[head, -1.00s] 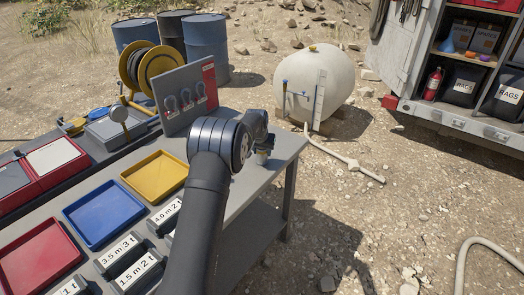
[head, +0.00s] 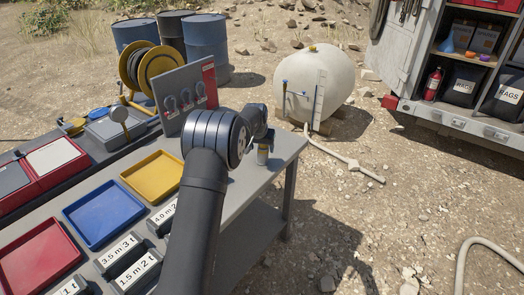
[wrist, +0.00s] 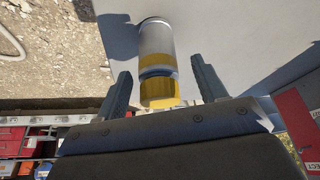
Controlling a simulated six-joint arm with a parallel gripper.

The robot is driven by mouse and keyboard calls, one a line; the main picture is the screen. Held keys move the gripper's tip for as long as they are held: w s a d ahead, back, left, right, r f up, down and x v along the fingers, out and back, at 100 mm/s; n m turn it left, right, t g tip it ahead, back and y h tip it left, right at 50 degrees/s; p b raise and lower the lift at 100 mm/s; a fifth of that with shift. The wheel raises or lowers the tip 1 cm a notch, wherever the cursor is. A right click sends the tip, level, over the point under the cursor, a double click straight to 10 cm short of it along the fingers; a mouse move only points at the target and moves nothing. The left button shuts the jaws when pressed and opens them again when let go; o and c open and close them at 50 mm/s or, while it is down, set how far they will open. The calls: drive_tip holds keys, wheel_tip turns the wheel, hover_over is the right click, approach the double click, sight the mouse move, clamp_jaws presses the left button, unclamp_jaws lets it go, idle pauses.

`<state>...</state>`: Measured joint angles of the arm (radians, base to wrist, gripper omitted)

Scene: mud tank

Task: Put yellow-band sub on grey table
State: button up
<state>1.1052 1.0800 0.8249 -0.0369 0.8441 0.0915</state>
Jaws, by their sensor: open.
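The yellow-band sub (head: 263,156) is a small silver cylinder with yellow on it. It stands on the grey table (head: 240,192) near its far right edge in the head view. In the wrist view the sub (wrist: 157,42) shows its silver body, a yellow band, a dark ring and a yellow end. My gripper (wrist: 160,68) is open, one finger on each side of the sub's yellow end, with gaps visible on both sides.
Yellow (head: 155,177), blue (head: 103,213) and red (head: 40,254) trays lie on the left of the table. Labelled dark blocks (head: 135,270) sit in front. An upright panel (head: 187,96) stands at the back. The table surface right of my arm is mostly clear.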

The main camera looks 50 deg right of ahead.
drive_tip(key=v, duration=0.9)
drive_tip(key=x, duration=1.2)
drive_tip(key=shift+f, duration=0.1)
wheel_tip(320, 180, up, 2)
drive_tip(key=shift+r, duration=0.7)
drive_tip(key=shift+o, duration=0.2)
